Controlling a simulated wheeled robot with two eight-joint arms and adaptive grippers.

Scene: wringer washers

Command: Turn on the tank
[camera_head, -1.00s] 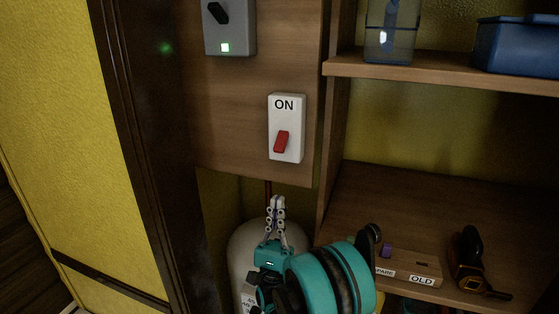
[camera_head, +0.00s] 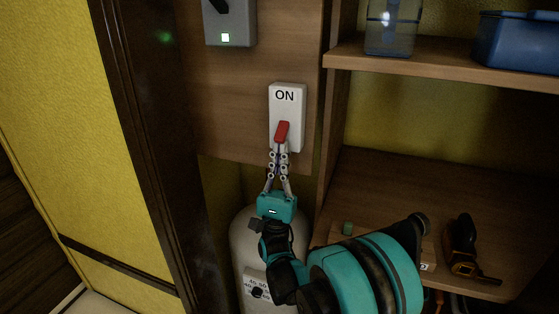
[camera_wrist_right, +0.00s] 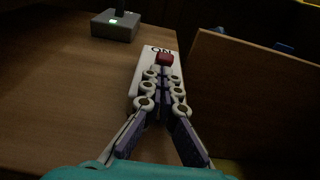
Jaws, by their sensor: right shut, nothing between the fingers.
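A white switch plate (camera_head: 287,105) marked ON is fixed to the wooden panel. Its red lever (camera_head: 282,131) sits in the lower half of the plate, below the ON mark. My right gripper (camera_head: 279,148) is shut and empty, with its fingertips just below the lever. In the right wrist view the fingertips (camera_wrist_right: 162,74) reach up to the red lever (camera_wrist_right: 165,59); I cannot tell whether they touch it. The pale tank (camera_head: 246,240) stands under the panel, partly hidden by my right gripper and arm. My left gripper is not in view.
A grey switch box (camera_head: 230,24) with a green light is above and left of the plate. Wooden shelves (camera_head: 440,68) on the right hold a blue bin (camera_head: 515,42), a clear container (camera_head: 390,28) and a dark tool (camera_head: 463,247). A dark post (camera_head: 140,150) stands at left.

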